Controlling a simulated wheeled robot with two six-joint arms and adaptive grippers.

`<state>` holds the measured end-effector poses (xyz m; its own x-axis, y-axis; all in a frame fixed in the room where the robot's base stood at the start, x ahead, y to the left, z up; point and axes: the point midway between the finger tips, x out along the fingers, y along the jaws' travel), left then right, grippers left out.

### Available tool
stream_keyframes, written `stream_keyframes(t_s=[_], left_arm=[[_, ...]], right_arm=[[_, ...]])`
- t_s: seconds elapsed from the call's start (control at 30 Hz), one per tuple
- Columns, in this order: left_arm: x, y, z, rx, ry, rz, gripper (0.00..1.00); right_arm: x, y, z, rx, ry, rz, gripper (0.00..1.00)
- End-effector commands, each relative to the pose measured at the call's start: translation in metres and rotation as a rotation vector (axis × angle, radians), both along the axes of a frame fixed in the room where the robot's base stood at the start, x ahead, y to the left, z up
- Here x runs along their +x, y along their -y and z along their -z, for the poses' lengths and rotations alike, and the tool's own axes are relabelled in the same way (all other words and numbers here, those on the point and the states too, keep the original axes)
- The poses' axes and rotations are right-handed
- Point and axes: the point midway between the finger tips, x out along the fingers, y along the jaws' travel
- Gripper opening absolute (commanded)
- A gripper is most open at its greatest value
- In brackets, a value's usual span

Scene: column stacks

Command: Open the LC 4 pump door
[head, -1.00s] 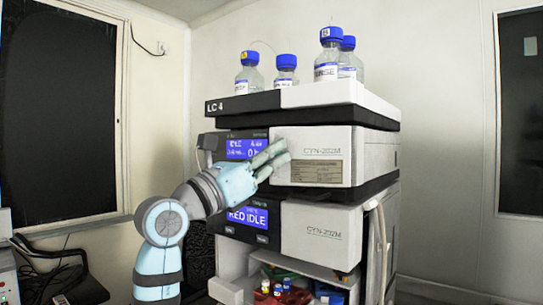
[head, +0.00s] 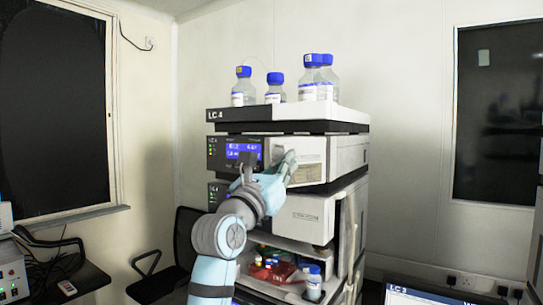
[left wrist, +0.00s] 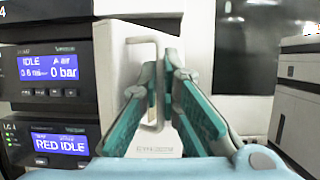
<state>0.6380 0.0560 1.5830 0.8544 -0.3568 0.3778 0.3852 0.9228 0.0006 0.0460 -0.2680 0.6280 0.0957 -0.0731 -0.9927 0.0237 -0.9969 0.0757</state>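The LC 4 stack (head: 288,120) stands in the head view. Its upper pump has a lit blue display and, to its right, a white door (head: 313,153). The door also shows in the left wrist view (left wrist: 112,60), where a thin bent pale strip like a handle (left wrist: 142,40) stands out on it. My left gripper (head: 290,160) is at the door front and covers its left part. In the left wrist view its two green fingers (left wrist: 161,75) lie near the strip with a narrow gap between the tips. Contact cannot be judged. My right gripper is out of view.
Blue-capped bottles (head: 318,80) stand on top of the stack. A lower white module (head: 305,215) is under the upper pump, above an open shelf with vials (head: 270,262). A chair (head: 160,280) is left of the stack and a monitor (head: 430,298) at lower right.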

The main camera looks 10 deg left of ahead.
Motion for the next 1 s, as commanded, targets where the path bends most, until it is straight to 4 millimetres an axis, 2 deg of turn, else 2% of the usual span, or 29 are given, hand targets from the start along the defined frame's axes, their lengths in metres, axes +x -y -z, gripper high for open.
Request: stream_keyframes(t_s=[0.03, 0.43, 0.5, 0.8, 0.9, 1.0], left_arm=[[0.000, 0.000, -0.006, -0.003, 0.012, -0.005, 0.00], [0.001, -0.003, -0.005, -0.004, 0.017, -0.017, 0.00], [0.001, -0.003, -0.005, -0.004, 0.016, -0.016, 0.14], [0.001, -0.002, -0.003, -0.003, 0.011, -0.013, 0.14], [-0.005, -0.004, 0.001, -0.004, 0.010, -0.013, 0.14], [-0.021, -0.011, 0.008, -0.004, 0.012, -0.013, 0.14]], right_arm=[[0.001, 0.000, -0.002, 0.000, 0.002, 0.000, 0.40], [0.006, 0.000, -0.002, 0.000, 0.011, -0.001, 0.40], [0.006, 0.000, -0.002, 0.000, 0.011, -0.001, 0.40], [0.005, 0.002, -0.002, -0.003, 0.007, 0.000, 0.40], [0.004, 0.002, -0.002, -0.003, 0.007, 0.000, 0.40], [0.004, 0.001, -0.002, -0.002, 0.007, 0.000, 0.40]])
